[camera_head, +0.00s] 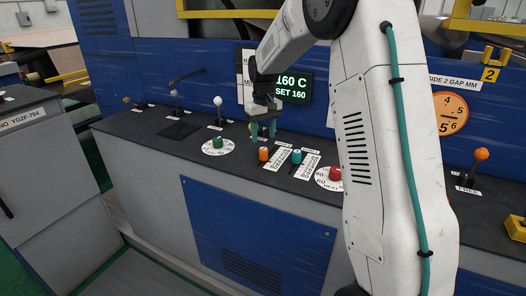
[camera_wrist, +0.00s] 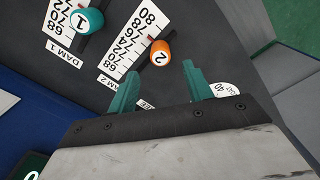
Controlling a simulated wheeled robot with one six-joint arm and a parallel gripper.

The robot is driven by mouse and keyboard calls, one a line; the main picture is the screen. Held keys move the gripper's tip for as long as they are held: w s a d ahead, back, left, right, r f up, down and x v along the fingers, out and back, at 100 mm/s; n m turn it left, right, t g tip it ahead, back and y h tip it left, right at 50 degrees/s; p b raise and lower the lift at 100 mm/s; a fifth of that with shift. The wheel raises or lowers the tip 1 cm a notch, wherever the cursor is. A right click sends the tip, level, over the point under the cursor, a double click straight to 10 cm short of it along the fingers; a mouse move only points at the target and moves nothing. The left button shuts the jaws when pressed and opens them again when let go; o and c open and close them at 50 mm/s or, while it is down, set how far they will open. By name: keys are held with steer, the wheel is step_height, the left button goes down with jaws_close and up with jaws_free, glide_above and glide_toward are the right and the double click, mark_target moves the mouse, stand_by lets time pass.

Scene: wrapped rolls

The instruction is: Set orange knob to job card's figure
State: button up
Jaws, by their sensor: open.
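The orange knob (camera_head: 263,154), marked 2, stands upright on the dark console top. In the wrist view the orange knob (camera_wrist: 160,53) sits beside the white DAM 2 scale (camera_wrist: 128,45), along its middle part; I cannot tell its exact figure. My gripper (camera_head: 263,130) is open and empty, pointing down above and slightly behind the orange knob. In the wrist view the orange knob lies just beyond the gap between the fingertips (camera_wrist: 163,70), apart from them. A white sheet (camera_head: 241,72) behind my arm is mostly hidden, and I cannot read a job card's figure.
A teal knob (camera_head: 296,157), marked 1, stands close to the right beside the DAM 1 scale. A green knob (camera_head: 218,142) is to the left and a red knob (camera_head: 334,174) to the right. Levers stand along the console. A display (camera_head: 292,88) reads 160 C, SET 160.

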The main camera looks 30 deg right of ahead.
mark_target(263, 148)
step_height(263, 148, down, 7)
steer(key=shift+f, duration=0.1)
steer(key=shift+s, duration=0.1)
jaws_close()
